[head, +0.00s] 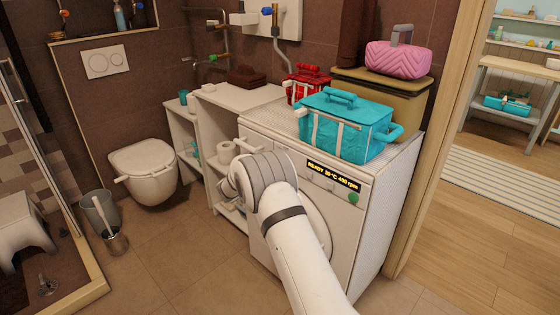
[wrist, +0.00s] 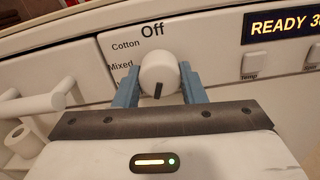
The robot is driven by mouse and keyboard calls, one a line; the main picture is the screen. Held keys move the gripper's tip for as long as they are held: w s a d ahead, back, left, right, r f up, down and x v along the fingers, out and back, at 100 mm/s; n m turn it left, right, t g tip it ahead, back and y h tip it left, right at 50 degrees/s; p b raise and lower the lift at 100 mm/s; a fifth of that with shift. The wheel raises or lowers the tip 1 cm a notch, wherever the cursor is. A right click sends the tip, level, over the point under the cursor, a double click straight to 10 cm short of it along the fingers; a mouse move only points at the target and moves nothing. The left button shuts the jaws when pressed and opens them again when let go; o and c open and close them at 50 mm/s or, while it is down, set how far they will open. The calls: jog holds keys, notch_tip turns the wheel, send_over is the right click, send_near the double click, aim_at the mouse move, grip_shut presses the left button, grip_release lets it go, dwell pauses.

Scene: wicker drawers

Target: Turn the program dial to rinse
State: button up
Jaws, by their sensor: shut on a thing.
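The program dial (wrist: 152,66), a round white knob, shows in the wrist view on the washing machine's front panel. My gripper (wrist: 159,73) has its two blue fingers closed on the dial's left and right sides. A dark mark on the dial's face lies at its lower edge, away from the "Off" label above. "Cotton" and "Mixed" read at the upper left; no "Rinse" label is visible, and my gripper covers the panel below. In the head view my arm hides the dial and gripper at the washing machine (head: 376,215).
The display (head: 333,175) reads "READY", with buttons (wrist: 255,61) under it, right of the dial. A turquoise basket (head: 345,127) stands on the machine. A white shelf (head: 211,140) with paper rolls stands close on the left. Floor in front is clear.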

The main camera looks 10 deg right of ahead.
jog(key=shift+a, duration=0.2)
jog(key=o, duration=0.7)
jog(key=shift+w, duration=0.1)
jog(key=o, duration=0.3)
jog(key=shift+d, duration=0.1)
jog(key=v, duration=0.8)
jog(key=shift+p, duration=0.3)
